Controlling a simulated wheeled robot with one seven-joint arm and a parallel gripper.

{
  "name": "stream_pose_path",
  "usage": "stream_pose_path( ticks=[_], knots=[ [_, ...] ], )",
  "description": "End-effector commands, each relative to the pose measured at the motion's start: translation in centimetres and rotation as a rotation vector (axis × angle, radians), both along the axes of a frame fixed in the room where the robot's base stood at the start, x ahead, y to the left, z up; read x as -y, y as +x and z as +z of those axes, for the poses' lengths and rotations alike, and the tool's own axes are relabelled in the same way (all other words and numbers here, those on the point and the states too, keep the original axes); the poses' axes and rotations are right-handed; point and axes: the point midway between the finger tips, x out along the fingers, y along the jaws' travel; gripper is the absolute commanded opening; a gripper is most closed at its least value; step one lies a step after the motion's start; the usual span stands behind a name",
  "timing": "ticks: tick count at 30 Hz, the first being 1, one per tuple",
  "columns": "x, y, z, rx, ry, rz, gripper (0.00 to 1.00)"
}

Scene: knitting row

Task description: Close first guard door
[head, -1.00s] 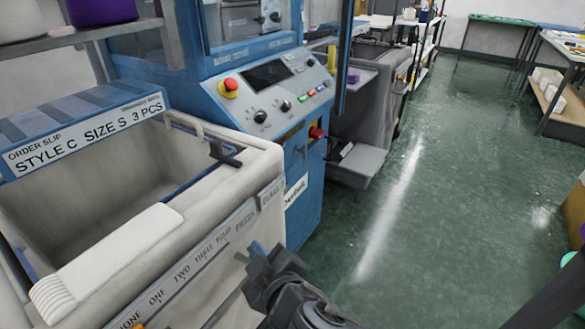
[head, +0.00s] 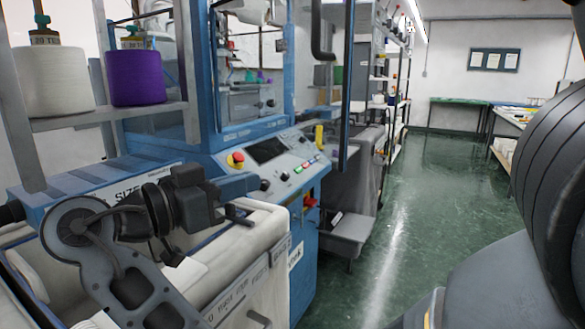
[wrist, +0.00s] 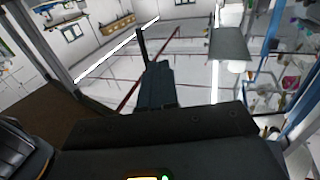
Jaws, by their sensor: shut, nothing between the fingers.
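The first knitting machine (head: 262,140) is blue, with a window opening above its sloped control panel. A narrow blue upright (head: 347,90) stands out at the right of this opening. It looks like the guard door seen nearly edge-on, swung open, though its pane is hard to make out. My gripper (head: 238,204) is shut and empty, above the pale bin and left of the control panel, apart from the blue upright. The gripper's dark fingers (wrist: 155,85) also show in the wrist view, with blue framing at the right.
The pale bin (head: 265,218) stands in front of the machine. White (head: 55,82) and purple (head: 134,77) yarn cones sit on a shelf at left. A red stop button (head: 236,159) is on the panel. Green floor (head: 430,220) at right is clear.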

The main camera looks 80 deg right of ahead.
Motion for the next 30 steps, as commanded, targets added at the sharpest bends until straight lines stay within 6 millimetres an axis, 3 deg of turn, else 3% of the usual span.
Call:
stream_pose_path(
  ticks=[7, 21, 30],
  knots=[
    [1.3, -1.2, 0.3, 0.018, -0.004, -0.025, 0.0],
    [8.6, -6.2, 0.4, 0.016, -0.004, -0.024, 0.0],
    [11.2, -7.8, 0.3, 0.016, -0.003, -0.02, 0.0]
  ],
)
